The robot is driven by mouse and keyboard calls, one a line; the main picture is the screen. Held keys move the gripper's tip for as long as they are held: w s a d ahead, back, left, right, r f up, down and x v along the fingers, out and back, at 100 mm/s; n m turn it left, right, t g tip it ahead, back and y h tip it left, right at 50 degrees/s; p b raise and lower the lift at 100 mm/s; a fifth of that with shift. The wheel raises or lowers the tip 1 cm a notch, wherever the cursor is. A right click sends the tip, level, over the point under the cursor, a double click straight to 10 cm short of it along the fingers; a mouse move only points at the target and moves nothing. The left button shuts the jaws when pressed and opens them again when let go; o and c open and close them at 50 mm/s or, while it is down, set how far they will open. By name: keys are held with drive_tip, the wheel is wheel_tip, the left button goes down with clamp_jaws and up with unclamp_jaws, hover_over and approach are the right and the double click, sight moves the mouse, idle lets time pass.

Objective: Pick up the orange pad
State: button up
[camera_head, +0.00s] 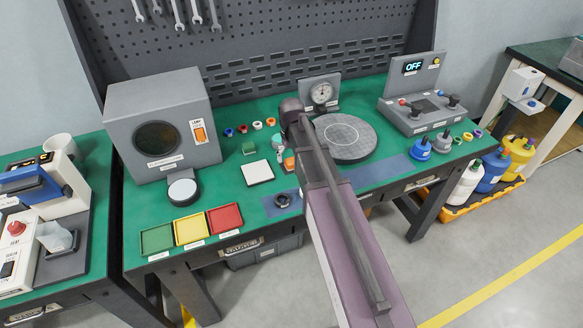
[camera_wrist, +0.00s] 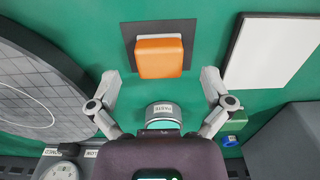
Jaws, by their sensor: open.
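The orange pad (camera_wrist: 159,58) lies on a dark square plate (camera_wrist: 187,30) on the green table, near the top middle of the wrist view. In the head view the orange pad (camera_head: 289,163) shows only partly, beside my arm. My gripper (camera_wrist: 160,79) is open and empty, its two fingers spread. In the wrist view the pad lies just above the gap between the fingertips, and nothing is between them. The gripper is apart from the pad; its height above the pad is hard to tell. In the head view my arm hides most of the gripper.
A white square tile (camera_head: 258,172) and a green block (camera_head: 250,148) lie left of the pad. A labelled round container (camera_wrist: 162,112) stands between my fingers' bases. A large round grey plate (camera_head: 346,137) is to the right. Green, yellow and red trays (camera_head: 190,229) line the front edge.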

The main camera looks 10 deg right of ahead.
drive_tip(key=shift+f+b, duration=0.9)
drive_tip(key=shift+f, duration=0.25)
drive_tip(key=shift+c, duration=0.2)
drive_tip(key=c, duration=1.2)
